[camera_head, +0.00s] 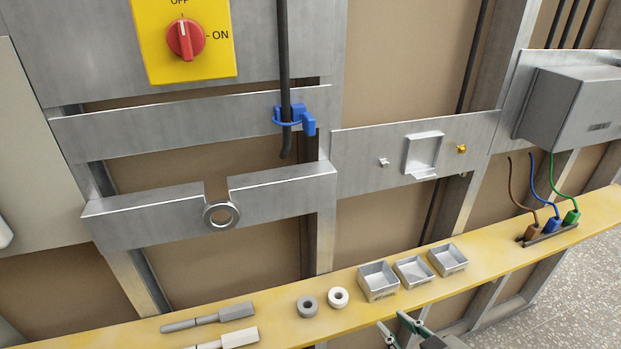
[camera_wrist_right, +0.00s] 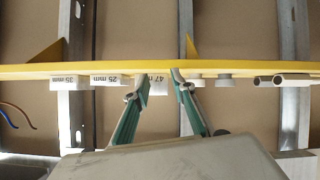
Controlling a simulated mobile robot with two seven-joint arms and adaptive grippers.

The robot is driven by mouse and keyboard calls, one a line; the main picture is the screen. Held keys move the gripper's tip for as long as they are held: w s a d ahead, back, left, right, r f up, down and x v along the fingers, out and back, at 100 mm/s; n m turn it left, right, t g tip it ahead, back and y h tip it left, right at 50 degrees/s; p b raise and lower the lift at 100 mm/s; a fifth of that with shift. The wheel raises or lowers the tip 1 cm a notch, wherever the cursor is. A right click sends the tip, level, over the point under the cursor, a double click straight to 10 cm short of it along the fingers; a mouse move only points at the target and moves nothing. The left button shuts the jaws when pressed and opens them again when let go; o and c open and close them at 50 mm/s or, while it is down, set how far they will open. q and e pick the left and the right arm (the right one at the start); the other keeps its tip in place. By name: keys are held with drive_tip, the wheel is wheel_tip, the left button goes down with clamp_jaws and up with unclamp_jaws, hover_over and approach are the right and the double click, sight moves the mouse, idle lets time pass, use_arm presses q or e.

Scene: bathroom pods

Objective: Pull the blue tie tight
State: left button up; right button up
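The blue tie (camera_head: 290,121) is looped around the black cable (camera_head: 285,60) against a metal crossbar, with its blocky blue head on the right side. The loop looks wider than the cable, but how loose it is I cannot tell exactly. The cable's lower end hangs just below the tie. My right gripper (camera_head: 393,322) shows at the bottom edge of the head view, in front of the yellow ledge and well below the tie. In the right wrist view my gripper (camera_wrist_right: 159,82) has its green fingers apart with nothing between them. My left gripper is not in view.
A red switch (camera_head: 185,39), an open-topped bracket ring (camera_head: 221,215) and a grey box (camera_head: 570,108) are on the wall frame. Space before the tie is clear.

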drive_tip(key=a+r+m+t+y, duration=0.15)
drive_tip(key=a+r+y, duration=0.25)
drive_tip(key=a+r, duration=0.45)
drive_tip(key=a+r+m+t+y, duration=0.15)
drive_tip(key=a+r+y, duration=0.35)
drive_tip(key=r, duration=0.7)
drive_tip(key=s+d+r+m+t+h, duration=0.2)
drive_tip(key=r+m+t, duration=0.4)
drive_tip(key=r+m, duration=0.6)
drive_tip(key=s+d+r+m+t+h, duration=0.15)
drive_tip(key=r+m+t, duration=0.45)
drive_tip(key=r+m, duration=0.65)
drive_tip(key=m+g+h, duration=0.2)
drive_tip(key=m+g, duration=0.3)
drive_tip(key=m, duration=0.6)
approach(312, 130)
drive_tip(key=x, duration=0.4)
drive_tip(key=shift+w+a, duration=0.1)
drive_tip(key=shift+w, duration=0.1)
drive_tip(key=p+x, duration=0.1)
drive_tip(key=x, duration=0.6)
